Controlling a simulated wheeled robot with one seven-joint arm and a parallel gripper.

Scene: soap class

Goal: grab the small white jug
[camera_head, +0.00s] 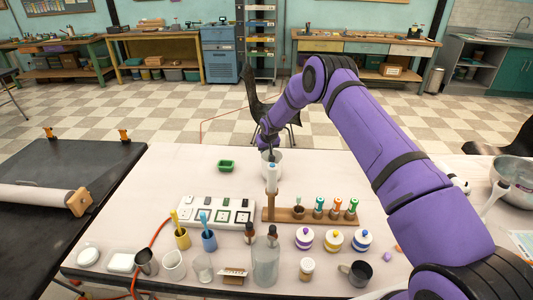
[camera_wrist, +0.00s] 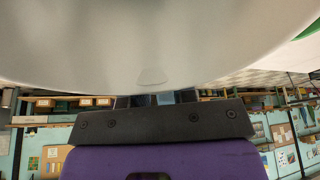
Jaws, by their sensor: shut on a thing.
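A small white jug (camera_head: 277,157) stands near the far edge of the white table, partly hidden behind a pale bottle. My gripper (camera_head: 269,151) reaches down to it from above and behind and is shut on it. In the wrist view the jug's smooth white wall (camera_wrist: 150,45) fills the top, right against my gripper (camera_wrist: 156,99). The fingertips are mostly hidden there. I cannot tell from these views whether the jug is off the table.
The pale bottle (camera_head: 272,179) and a wooden rack of small bottles (camera_head: 312,216) stand just in front. A green dish (camera_head: 226,166) lies to the left. Cups, jars and a clear bottle (camera_head: 266,262) crowd the front. The table's far left is clear.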

